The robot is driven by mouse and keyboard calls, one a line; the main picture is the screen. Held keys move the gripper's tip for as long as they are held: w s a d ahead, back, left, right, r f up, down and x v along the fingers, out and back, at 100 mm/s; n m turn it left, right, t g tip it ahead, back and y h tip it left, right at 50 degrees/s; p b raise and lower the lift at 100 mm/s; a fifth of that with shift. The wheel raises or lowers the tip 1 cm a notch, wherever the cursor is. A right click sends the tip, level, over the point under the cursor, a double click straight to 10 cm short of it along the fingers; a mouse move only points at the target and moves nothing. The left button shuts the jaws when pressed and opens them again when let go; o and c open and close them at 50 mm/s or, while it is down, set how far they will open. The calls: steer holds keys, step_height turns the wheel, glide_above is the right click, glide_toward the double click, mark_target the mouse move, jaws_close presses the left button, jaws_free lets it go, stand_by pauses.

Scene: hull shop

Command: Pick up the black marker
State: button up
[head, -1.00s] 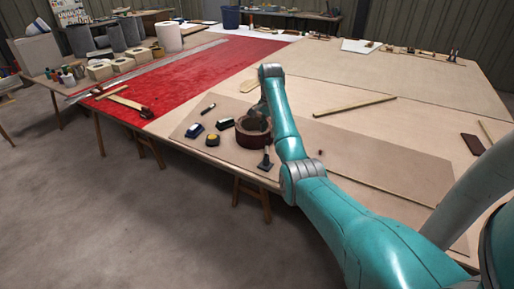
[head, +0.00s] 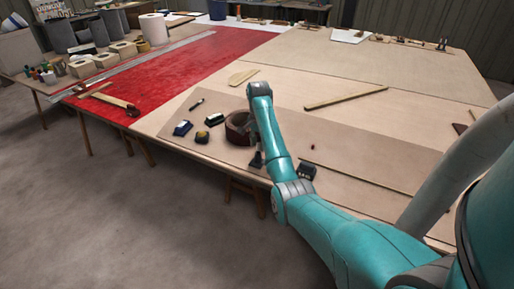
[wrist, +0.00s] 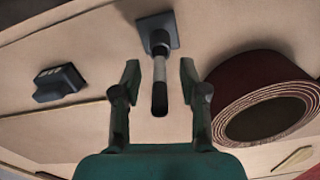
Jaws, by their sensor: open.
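A small dark stick with a lighter part, which looks like the black marker (head: 197,104), lies on the brown sheet left of the brown roll in the head view. I cannot make it out in the wrist view. My gripper (wrist: 160,75) is open, pointing down at the sheet. A dark tool with a square head and a grey and black handle (wrist: 160,82) shows between its fingers, not gripped. In the head view my forearm hides most of the gripper, to the right of the roll and well away from the marker.
The brown roll (head: 236,128) stands close beside my gripper; it also shows in the wrist view (wrist: 228,100). A black block (head: 306,172) lies on the other side. Dark blocks (head: 182,128) and a yellow-black item (head: 202,137) lie near the marker. A wooden strip (head: 345,98) lies behind.

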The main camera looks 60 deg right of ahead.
step_height(320, 180, down, 2)
steer(key=shift+f, duration=0.1)
jaws_close()
